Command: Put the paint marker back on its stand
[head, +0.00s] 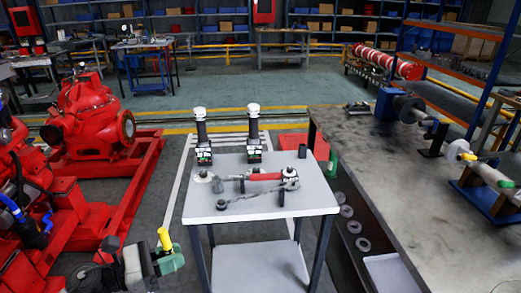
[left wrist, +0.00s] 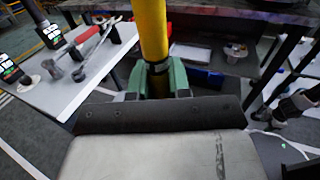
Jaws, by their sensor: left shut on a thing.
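My left gripper (head: 166,262) is at the lower left of the head view, left of the white table. It is shut on the yellow paint marker (head: 164,239), which stands roughly upright above the fingers. In the left wrist view the marker (left wrist: 152,35) rises between the green fingertips (left wrist: 158,82), with a black band at the grip. I cannot tell for sure which item is the marker's stand.
The white table (head: 235,208) carries a red-handled tool (head: 265,176), a wrench, and two black devices with white tops (head: 201,130). A grey workbench (head: 400,200) stands to the right. Red pump machinery (head: 90,120) is at the left. The table's front part is bare.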

